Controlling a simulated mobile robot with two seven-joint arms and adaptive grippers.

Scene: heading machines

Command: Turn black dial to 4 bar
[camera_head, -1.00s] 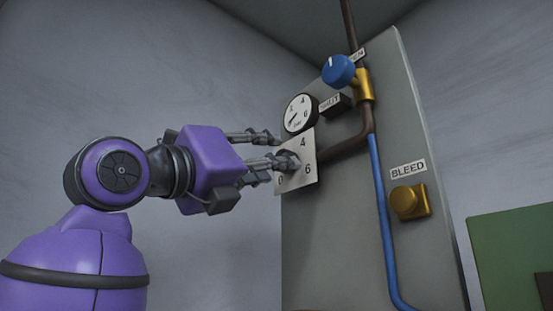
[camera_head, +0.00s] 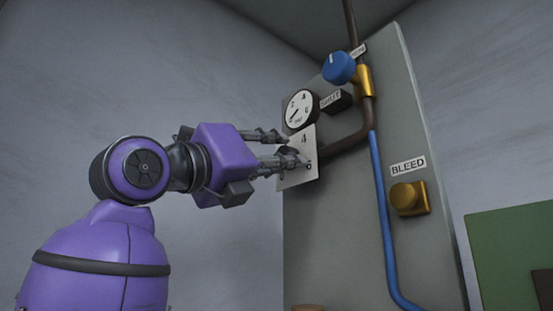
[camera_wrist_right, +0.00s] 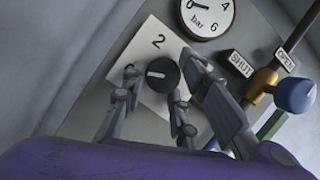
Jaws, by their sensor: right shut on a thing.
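The black dial (camera_wrist_right: 163,75) sits on a white number plate (camera_wrist_right: 150,95) in the right wrist view, with a "2" above it and a pale mark on its left half. My right gripper (camera_wrist_right: 155,88) has its fingers on either side of the dial and is shut on it. In the head view the right gripper (camera_head: 294,150) reaches in from the left and covers most of the dial; "4" shows on the plate (camera_head: 296,180). The pressure gauge (camera_head: 299,109) above the plate has its needle pointing lower left. My left gripper is not in view.
A blue knob (camera_head: 338,68) on a brass valve (camera_head: 365,82) stands at the upper right, with a SHUT label near it. A brass BLEED knob (camera_head: 408,198) and a blue pipe (camera_head: 384,220) are on the grey panel (camera_head: 335,235). A green board (camera_head: 510,240) is at far right.

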